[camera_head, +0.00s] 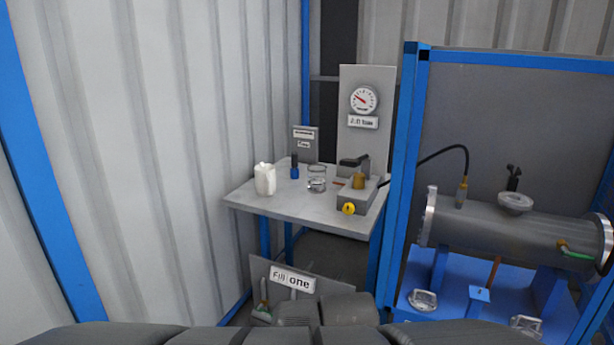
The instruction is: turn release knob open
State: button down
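A small round yellow knob (348,208) sits on the front of a grey pump block (355,195) at the right front of the grey table (290,212). It is the likely release knob, but no label on it can be read and its turn position is too small to tell. A black lever (353,161) and a brass-coloured cylinder (358,181) stand on top of the block. A dial gauge (364,100) with a red needle is on the grey panel behind. My gripper is not in view.
A white jug (265,179), a blue-based bottle (294,170) and a clear beaker (317,178) stand left of the block. A black hose (430,155) leads right to a flanged grey shell (500,232) inside a blue frame (402,160). Dark parts of mine fill the bottom edge.

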aim_at(348, 209)
jog(key=i+l+u, duration=0.75)
jog(key=i+l, duration=0.05)
jog(key=i, duration=0.1)
